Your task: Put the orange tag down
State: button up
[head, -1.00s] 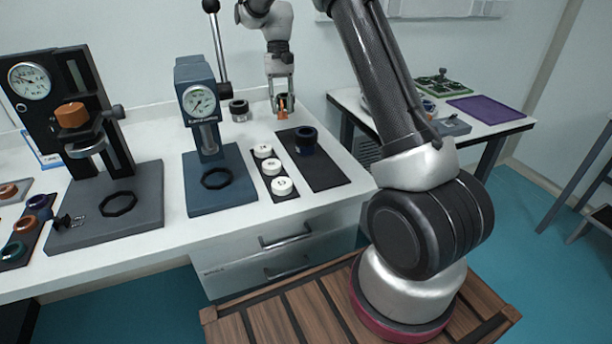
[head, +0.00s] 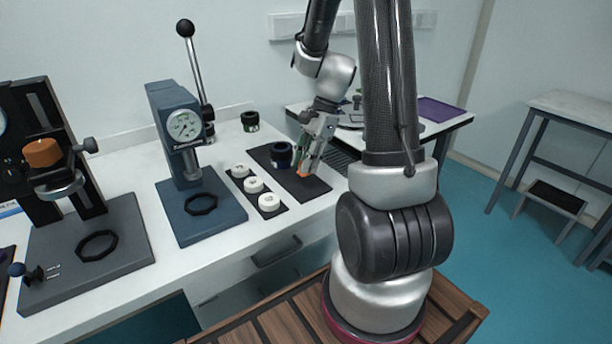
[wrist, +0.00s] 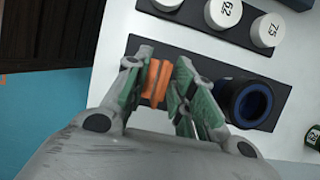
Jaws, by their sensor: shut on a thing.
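The orange tag (wrist: 156,83) sits between the two green-padded fingers of my gripper (wrist: 160,88) in the wrist view. My gripper is shut on it. In the head view my gripper (head: 306,170) is low over the front right part of the dark mat (head: 315,186), with a bit of the orange tag (head: 303,173) showing at its fingertips. I cannot tell whether the tag touches the mat. A dark ring with a blue inside (head: 280,155) stands on the same mat, to the left of my gripper; it also shows right of the fingers in the wrist view (wrist: 247,103).
Several white numbered weights (head: 254,185) stand on a narrow dark strip to the left. A blue press (head: 185,140) and a dark press (head: 60,150) stand farther left. A dark jar (head: 250,121) stands behind the mat. A side table with a purple mat (head: 440,109) is behind.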

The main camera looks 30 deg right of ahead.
jog(key=shift+f, duration=2.05)
jog(key=shift+f, duration=0.1)
jog(key=o, duration=0.8)
jog(key=v, duration=1.1)
jog(key=s+a+r+n+t+h, duration=0.2)
jog(key=s+a+r+n, duration=0.1)
jog(key=s+r+n, duration=0.3)
jog(key=s+a+r+n+t+h, duration=0.2)
jog(key=s+a+r+n, duration=0.2)
jog(key=s+n, duration=0.6)
jog(key=shift+s+a+r+n+t+h, duration=0.2)
jog(key=shift+s+r+n+t+h, duration=0.1)
jog(key=shift+r+n, duration=0.65)
